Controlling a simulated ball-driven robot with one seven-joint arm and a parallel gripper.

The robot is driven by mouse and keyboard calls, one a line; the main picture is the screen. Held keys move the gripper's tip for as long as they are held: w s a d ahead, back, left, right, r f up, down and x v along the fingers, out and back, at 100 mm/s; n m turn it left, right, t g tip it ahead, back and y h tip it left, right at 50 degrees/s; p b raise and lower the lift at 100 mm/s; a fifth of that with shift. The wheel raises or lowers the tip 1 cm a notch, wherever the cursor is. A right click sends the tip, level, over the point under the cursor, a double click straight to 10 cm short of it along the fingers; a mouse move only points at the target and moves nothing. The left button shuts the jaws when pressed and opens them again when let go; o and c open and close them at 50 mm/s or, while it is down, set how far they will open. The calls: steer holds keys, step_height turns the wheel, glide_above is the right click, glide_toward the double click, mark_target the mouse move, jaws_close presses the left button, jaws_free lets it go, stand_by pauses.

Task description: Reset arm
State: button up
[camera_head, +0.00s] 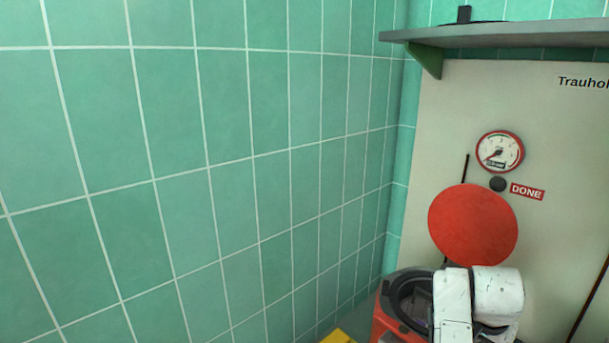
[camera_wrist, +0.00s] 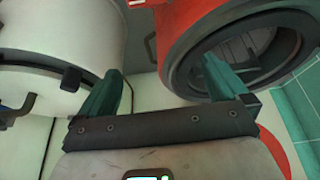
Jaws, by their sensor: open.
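My gripper (camera_wrist: 162,64) shows in the wrist view, its two teal fingers spread apart with nothing between them. In the head view, white parts of my arm (camera_head: 485,300) are at the lower right, in front of a red-orange machine (camera_head: 385,322) with a dark round opening. My gripper's fingers do not show in the head view.
A large red disc (camera_head: 473,225) stands behind my arm, below a gauge (camera_head: 500,151) and a "DONE" label (camera_head: 527,192) on a pale panel. A grey shelf (camera_head: 510,36) juts out above. A white drum (camera_wrist: 60,50) is left in the wrist view. Green tiled wall (camera_head: 150,150) fills the left.

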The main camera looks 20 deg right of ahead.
steer(key=s+a+f+n+y, duration=0.2)
steer(key=s+a+f+n, duration=0.4)
steer(key=s+a, duration=0.4)
steer(key=s+a+f+n+y, duration=0.2)
steer(key=s+a+f+n, duration=0.5)
steer(key=a, duration=0.8)
steer(key=s+f, duration=0.1)
steer(key=s, duration=0.2)
steer(key=shift+s+g, duration=0.3)
steer(key=shift+s, duration=0.1)
steer(key=shift+c, duration=0.5)
